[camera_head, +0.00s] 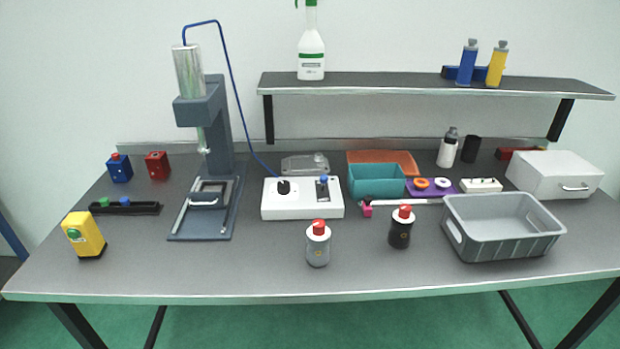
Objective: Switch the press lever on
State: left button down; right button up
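A grey press (222,125) stands at the left of the table, with a metal cylinder (189,72) on top and a base plate with a small framed fixture below. A blue hose runs from the cylinder down to a white control box (302,212) right of the press. The box carries a black rotary knob (284,188) on its left and a lever with a blue tip (323,182) in a dark slot on its right. The lever's tip is near the slot's far end; its exact setting is too small to tell. Neither gripper is in view.
Two bottles with red caps (318,246) (400,228) stand in front and right of the box. A grey crate (505,248) is at the right, and a teal bin (377,183) behind. A yellow device (84,236) is front left. Free table lies before the box.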

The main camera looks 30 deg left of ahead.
aim_at(324, 178)
jog(key=i+l+u, duration=0.55)
jog(key=u, duration=0.15)
jog(key=i+l+u, duration=0.35)
jog(key=k, duration=0.1)
